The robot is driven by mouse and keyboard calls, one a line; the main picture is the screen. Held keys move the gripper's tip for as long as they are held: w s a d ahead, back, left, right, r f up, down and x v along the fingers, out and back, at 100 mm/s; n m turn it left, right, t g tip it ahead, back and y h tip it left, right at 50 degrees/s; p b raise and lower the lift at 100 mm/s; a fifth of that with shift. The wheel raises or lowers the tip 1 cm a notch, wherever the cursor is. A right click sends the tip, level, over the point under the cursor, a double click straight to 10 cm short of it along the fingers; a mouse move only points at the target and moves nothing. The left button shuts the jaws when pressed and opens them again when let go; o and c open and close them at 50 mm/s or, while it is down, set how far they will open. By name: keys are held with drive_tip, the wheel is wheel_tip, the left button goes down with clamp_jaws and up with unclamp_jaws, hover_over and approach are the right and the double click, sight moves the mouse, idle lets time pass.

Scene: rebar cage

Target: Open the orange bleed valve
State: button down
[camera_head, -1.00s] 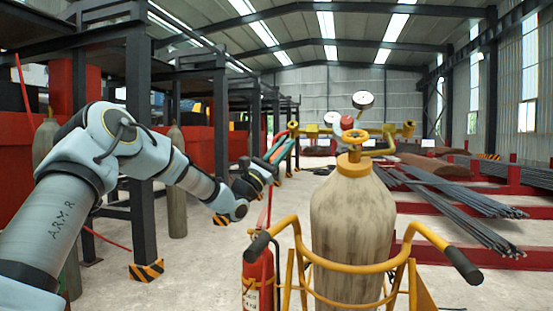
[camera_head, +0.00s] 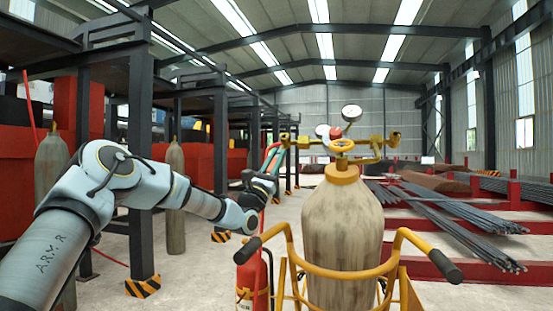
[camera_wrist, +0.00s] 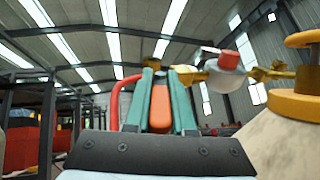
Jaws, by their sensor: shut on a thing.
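The orange bleed valve's handle (camera_wrist: 160,108) shows in the wrist view as an orange piece between the two teal fingers of my gripper (camera_wrist: 161,82). The fingers are shut on it, one on each side. In the head view my gripper (camera_head: 274,158) is at the left end of the yellow pipework on top of the gas cylinder (camera_head: 342,235). The valve's body is mostly hidden behind the fingers there. How far the handle is turned cannot be told.
A red hose (camera_wrist: 117,98) runs close left of my fingers. A yellow cart (camera_head: 400,262) carries the cylinder, with a red extinguisher (camera_head: 252,280) at its left. Dark steel posts stand left.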

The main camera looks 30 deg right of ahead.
sight(271, 166)
drive_tip(key=c, duration=0.8)
unclamp_jaws()
drive_tip(key=shift+o, duration=0.2)
drive_tip(key=shift+f, duration=0.15)
drive_tip(key=shift+a+f, duration=0.25)
drive_tip(key=b+v, duration=0.1)
drive_tip(key=v, duration=0.1)
drive_tip(key=shift+s+a+f+b, duration=0.1)
drive_tip(key=shift+a+f+b, duration=0.1)
drive_tip(key=shift+a+b, duration=0.15)
drive_tip(key=s+a+b, duration=0.1)
drive_tip(key=s+a, duration=0.3)
drive_tip(key=a, duration=0.6)
drive_tip(key=shift+a+r, duration=0.2)
drive_tip(key=shift+a, duration=0.15)
drive_tip(key=shift+c, duration=0.4)
